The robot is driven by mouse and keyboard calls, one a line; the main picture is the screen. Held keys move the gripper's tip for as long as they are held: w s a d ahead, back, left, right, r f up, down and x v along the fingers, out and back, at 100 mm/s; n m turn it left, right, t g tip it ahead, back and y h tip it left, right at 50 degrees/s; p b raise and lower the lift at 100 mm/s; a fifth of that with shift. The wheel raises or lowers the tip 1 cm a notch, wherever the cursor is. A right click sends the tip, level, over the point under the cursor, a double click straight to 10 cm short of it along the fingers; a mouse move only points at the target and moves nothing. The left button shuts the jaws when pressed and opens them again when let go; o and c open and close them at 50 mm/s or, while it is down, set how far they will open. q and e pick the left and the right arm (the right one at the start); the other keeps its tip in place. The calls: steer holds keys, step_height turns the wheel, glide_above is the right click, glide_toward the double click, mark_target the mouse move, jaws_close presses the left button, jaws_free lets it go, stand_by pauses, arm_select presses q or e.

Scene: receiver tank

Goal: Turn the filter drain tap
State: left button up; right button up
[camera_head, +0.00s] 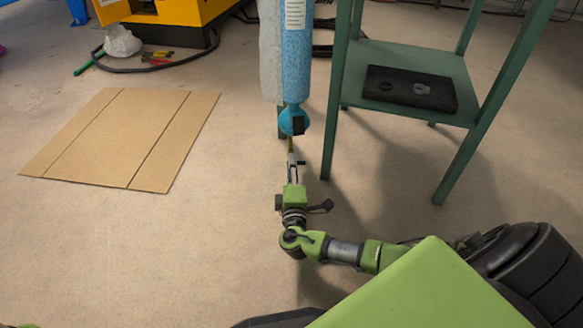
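A blue cylindrical filter (296,60) hangs upright at the top centre, with a white scale label on its upper part. At its lower end is a rounded blue cap with a small dark piece, which looks like the drain tap (298,125). My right gripper (292,158) points up the picture just below the tap, with its slim fingers close to a thin brownish stem under it. I cannot tell whether they touch. The fingers are too small and edge-on to show whether they are open or shut. My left gripper is out of view.
A green metal stand (390,58) with a black case (410,88) on its shelf stands close to the right of the filter. A flat cardboard sheet (120,135) lies on the floor at left. A yellow machine (180,12), hose and tools are behind. The floor between is clear.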

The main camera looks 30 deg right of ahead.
jaws_close()
steer(key=shift+n+p, duration=0.4)
steer(key=shift+n, duration=0.1)
jaws_free()
steer(key=shift+s, duration=0.1)
steer(key=v, duration=1.2)
steer(key=shift+d+f, duration=0.1)
